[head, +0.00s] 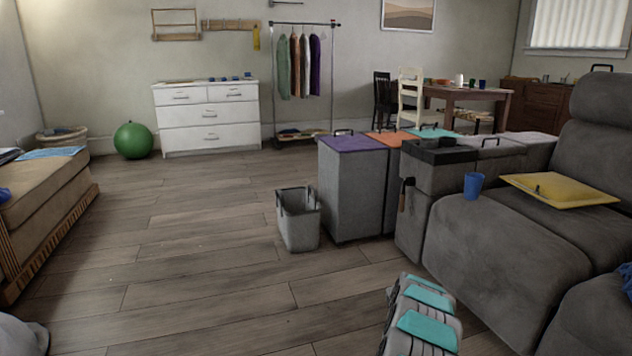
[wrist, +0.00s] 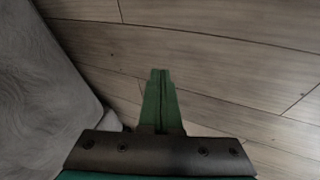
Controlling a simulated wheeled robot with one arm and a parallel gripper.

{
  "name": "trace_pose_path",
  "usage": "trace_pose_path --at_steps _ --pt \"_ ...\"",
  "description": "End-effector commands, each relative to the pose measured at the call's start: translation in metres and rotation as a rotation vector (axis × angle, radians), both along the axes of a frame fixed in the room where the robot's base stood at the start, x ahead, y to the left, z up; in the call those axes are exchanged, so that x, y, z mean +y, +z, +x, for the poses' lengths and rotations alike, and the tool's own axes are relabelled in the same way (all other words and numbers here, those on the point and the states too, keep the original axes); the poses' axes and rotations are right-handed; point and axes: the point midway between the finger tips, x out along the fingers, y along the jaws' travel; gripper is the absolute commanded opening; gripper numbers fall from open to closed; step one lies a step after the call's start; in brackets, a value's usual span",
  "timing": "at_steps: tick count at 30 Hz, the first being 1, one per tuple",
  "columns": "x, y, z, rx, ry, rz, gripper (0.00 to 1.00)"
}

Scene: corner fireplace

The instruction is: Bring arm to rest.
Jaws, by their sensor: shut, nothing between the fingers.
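My gripper (wrist: 160,75) shows in the wrist view, with its two green fingers together and nothing between them. It points down over the bare wooden floor (wrist: 225,60). A grey, fabric-like surface (wrist: 45,90) lies close to its left in the wrist view. In the head view the gripper's fingers cannot be made out. Teal-and-grey segments of my arm show at the bottom, right of the middle, in front of the grey sofa.
Grey bins (head: 350,195) and a small open bin (head: 299,225) stand ahead. The floor (head: 190,250) at left-centre is clear, bordered by a tan couch (head: 45,190).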

Motion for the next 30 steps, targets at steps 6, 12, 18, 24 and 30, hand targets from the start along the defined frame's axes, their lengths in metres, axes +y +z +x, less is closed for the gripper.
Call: trace_pose_path --at_steps 6,12,18,24,30 --pt "0.065 0.071 -0.019 0.035 0.001 0.138 0.0" --pt "0.113 0.136 -0.051 0.082 0.018 0.227 0.0" --pt "0.149 0.2 -0.098 0.136 0.038 0.288 0.0" --pt "0.171 0.259 -0.157 0.193 0.051 0.319 0.0" --pt "0.181 0.31 -0.224 0.252 0.05 0.328 0.0"
